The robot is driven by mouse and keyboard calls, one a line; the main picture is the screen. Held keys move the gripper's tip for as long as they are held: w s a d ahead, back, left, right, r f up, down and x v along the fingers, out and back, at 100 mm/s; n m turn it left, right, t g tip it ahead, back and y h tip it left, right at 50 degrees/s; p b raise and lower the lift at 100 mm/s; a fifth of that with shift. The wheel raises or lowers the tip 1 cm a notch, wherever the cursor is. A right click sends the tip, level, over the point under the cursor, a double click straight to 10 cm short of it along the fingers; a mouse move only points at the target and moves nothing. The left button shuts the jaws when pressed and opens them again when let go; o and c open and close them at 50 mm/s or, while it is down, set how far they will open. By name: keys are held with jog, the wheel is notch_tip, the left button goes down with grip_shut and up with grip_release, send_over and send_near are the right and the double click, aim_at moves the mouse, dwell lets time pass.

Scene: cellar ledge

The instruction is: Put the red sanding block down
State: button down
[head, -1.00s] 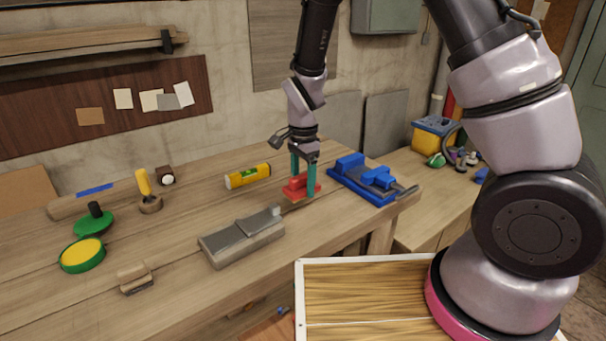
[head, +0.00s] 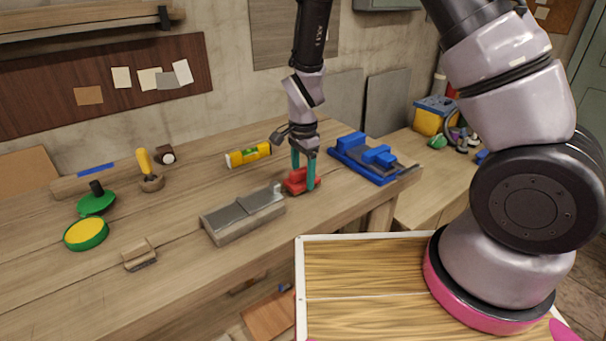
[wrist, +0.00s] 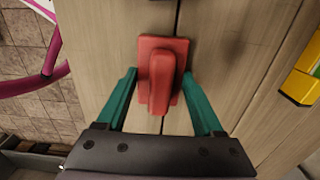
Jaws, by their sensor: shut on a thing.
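The red sanding block (head: 299,184) is upright, with its raised grip on top, at the right part of the wooden workbench (head: 190,262). My gripper (head: 304,172) points down from above and is shut on it, teal fingers on either side. In the wrist view the block (wrist: 159,72) sits between the fingertips, its grip running along the picture's vertical. The block is at or very close above the bench top; I cannot tell whether it touches.
A blue vise (head: 365,160) stands close to the right. A yellow level (head: 248,155) lies behind left, and a grey metal-topped block (head: 243,214) lies in front left. Several small tools are farther left. The bench's front edge is near the block.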

jog(key=shift+f, duration=0.65)
grip_release()
